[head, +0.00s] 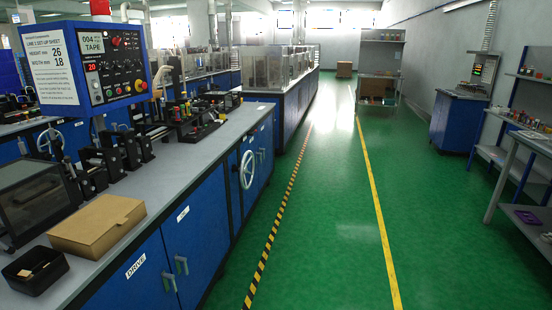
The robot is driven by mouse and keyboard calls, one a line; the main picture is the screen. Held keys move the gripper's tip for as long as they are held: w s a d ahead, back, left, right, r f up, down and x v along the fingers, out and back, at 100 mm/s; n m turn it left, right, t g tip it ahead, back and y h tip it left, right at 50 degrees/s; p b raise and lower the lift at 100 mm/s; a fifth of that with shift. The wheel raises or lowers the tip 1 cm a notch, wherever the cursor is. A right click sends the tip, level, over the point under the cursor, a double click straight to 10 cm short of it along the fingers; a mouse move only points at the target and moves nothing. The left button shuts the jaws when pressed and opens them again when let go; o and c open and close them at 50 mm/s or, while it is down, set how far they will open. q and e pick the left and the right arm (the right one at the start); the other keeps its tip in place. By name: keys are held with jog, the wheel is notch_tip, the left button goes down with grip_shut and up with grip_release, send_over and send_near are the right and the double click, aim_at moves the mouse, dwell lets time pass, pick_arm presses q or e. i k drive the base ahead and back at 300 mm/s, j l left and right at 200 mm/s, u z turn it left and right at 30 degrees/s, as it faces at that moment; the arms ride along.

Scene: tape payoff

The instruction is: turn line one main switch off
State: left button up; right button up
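The blue control box (146,60) of line one stands at the upper left above the bench. Its black panel carries a small screen reading "004 TAPE" (91,44), a red display reading "20" (91,67), several small buttons, a red knob (116,41) near the top and a red knob with some yellow (141,86) at the lower right. I cannot tell from here which knob is the main switch or how it is set. A sheet headed "LINE 1 SET UP SHEET" (49,66) is on the box's left. Neither of my grippers is in view.
The grey bench (150,185) carries a cardboard box (98,224), a black tray (35,271) and black machine parts. A handwheel (247,170) sticks out from the blue cabinets. The green aisle floor (335,220) is clear. A table (530,143) stands at the right.

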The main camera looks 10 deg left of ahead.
aim_at(116, 41)
jog(key=i+z, duration=0.3)
jog(key=i, duration=1.1)
jog(key=i+u, duration=0.2)
jog(key=i, duration=0.2)
jog(key=i+l+u, duration=0.2)
jog(key=i, duration=0.25)
jog(key=i+l+u, duration=0.2)
jog(key=i, duration=0.2)
